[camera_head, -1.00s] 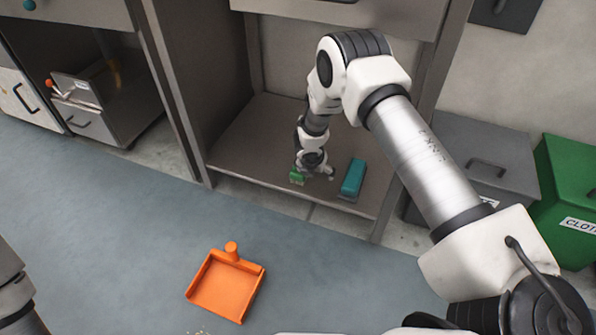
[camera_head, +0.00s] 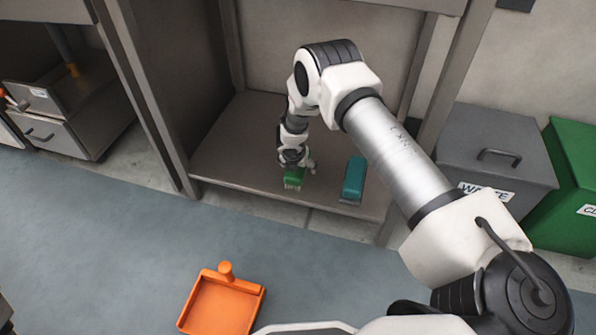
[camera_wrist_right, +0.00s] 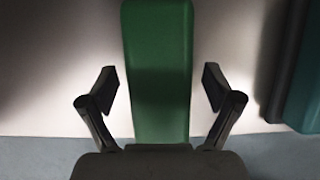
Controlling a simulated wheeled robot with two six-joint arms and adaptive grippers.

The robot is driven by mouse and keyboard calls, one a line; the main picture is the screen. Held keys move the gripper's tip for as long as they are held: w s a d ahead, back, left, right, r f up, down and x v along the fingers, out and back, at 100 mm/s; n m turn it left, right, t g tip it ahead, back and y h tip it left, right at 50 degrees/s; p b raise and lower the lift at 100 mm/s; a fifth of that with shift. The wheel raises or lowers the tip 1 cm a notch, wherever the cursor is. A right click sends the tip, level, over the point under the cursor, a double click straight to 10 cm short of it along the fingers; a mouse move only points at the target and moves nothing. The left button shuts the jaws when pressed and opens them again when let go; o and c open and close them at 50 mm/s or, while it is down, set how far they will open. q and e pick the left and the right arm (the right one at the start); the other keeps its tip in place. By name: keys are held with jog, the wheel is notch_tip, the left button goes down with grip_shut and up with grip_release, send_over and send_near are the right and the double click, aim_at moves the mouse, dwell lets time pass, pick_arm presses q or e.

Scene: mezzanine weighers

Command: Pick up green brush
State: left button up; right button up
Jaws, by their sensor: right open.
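The green brush (camera_head: 293,178) lies on the low shelf (camera_head: 238,172) of the steel bench, near its front edge. In the right wrist view, its long green body (camera_wrist_right: 158,70) lies between the two fingers of my right gripper (camera_wrist_right: 160,90). The fingers are spread, with a gap on each side of the brush. In the head view, my right gripper (camera_head: 296,163) is over the brush and hides part of it. My left gripper does not show.
A teal brush-like block (camera_head: 353,180) lies on the shelf just right of the green brush. The bench's legs and upper panel frame the opening. An orange dustpan (camera_head: 222,303) is on the blue floor. A grey waste bin (camera_head: 497,150) and a green bin (camera_head: 568,190) stand at right.

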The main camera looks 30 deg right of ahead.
jog(key=c, duration=1.3)
jog(key=shift+c, duration=0.2)
jog(key=shift+r, duration=0.1)
jog(key=r+p, duration=0.1)
jog(key=r, duration=0.1)
jog(key=a+r+p, duration=0.1)
jog(key=r+p, duration=0.1)
jog(key=shift+w, duration=0.1)
jog(key=w+a+p, duration=0.1)
jog(key=a, duration=0.3)
jog(key=w+a+p, duration=0.1)
jog(key=a+p, duration=0.1)
jog(key=a, duration=0.3)
jog(key=w+a+r+p, duration=0.1)
jog(key=a, duration=0.4)
jog(key=shift+w, duration=0.4)
jog(key=shift+w+a+f, duration=0.1)
jog(key=shift+a, duration=0.15)
